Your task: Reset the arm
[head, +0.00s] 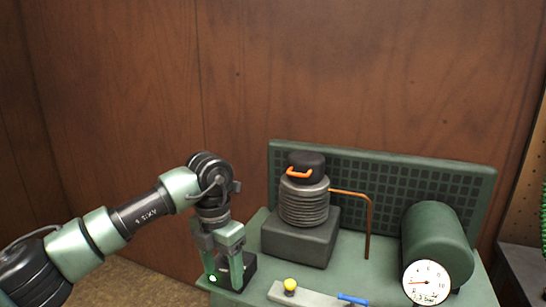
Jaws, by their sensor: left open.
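My left arm comes in from the left edge and bends down at the wrist. My left gripper (226,272) points down at the left front corner of the green bench (385,265). Its fingers are apart, with a dark block (249,268) close beside or behind them. I cannot tell whether they touch it. A small green light shows low on the left finger. My right gripper is not in view.
On the bench stand a ribbed grey cylinder (304,206) with a black cap and orange handle, a copper pipe (368,225), a green tank (437,240) and a white gauge (427,282). A plate (310,297) with yellow knob (290,285) and blue lever (352,299) lies in front. A wood wall is behind.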

